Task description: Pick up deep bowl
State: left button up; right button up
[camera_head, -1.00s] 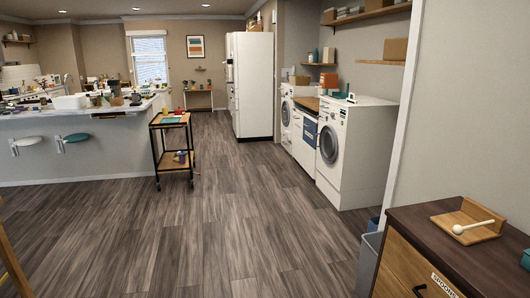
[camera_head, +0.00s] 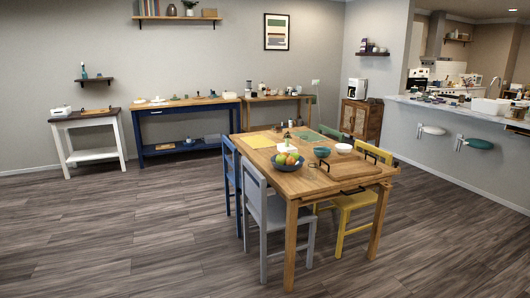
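I cannot tell for sure which thing is the deep bowl. On the wooden dining table (camera_head: 262,153) stand a small teal bowl (camera_head: 321,153), a white bowl (camera_head: 343,148) to its right, and a wider dark blue bowl (camera_head: 287,163) filled with fruit at the near edge. They are all some way off across the floor. Neither of my grippers shows in the head view.
A cane-fronted wooden cabinet (camera_head: 360,119) with a white appliance (camera_head: 356,88) on top stands behind the table. Blue, grey (camera_head: 266,212) and yellow chairs surround the table. A counter (camera_head: 480,112) with stools is at right. The near floor (camera_head: 140,235) is clear.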

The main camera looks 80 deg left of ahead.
aim_at(322, 153)
jog(key=u, duration=2.35)
jog(key=i+l, duration=0.1)
jog(key=i, duration=0.2)
